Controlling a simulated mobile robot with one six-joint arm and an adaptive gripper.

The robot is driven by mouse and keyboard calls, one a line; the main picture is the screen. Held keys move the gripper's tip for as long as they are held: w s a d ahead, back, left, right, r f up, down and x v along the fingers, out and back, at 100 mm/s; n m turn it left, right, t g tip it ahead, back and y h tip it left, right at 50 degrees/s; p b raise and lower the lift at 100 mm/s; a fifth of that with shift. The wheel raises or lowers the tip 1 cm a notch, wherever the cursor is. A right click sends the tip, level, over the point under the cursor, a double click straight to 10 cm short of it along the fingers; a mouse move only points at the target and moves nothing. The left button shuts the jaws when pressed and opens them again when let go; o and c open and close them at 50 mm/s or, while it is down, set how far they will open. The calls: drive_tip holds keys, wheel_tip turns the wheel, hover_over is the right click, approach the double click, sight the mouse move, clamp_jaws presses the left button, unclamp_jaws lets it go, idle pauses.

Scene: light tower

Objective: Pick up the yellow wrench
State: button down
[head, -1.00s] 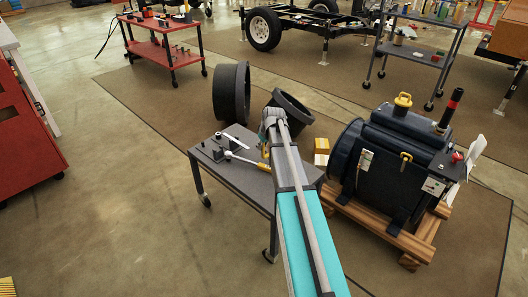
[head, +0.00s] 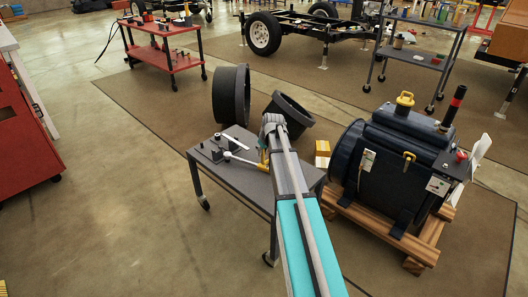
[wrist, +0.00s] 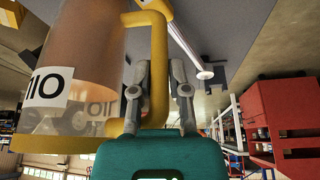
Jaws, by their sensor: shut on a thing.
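In the wrist view my gripper (wrist: 160,75) is shut on the yellow handle (wrist: 158,95) of a translucent, orange-brown container (wrist: 88,50). A white label (wrist: 48,87) with dark letters, seemingly "OIL", is on its side. The handle passes between the two fingers, and the container is on the left of them. In the head view my arm reaches over the grey cart, and a bit of yellow (head: 263,158) shows beside its end. The fingers are hidden there. I cannot make out a yellow wrench in either view.
The grey cart (head: 245,187) carries a white-headed tool (head: 240,159) and small dark parts. Two black rings (head: 231,94) stand behind it. A dark motor (head: 385,165) on a wooden pallet (head: 400,240) is to the right. The floor left of the cart is clear.

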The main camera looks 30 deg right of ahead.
drive_tip(key=shift+f, duration=0.15)
drive_tip(key=c, duration=0.6)
unclamp_jaws()
drive_tip(key=p+v, duration=1.1)
drive_tip(key=v, duration=0.1)
drive_tip(key=shift+r, duration=0.25)
idle(0.6)
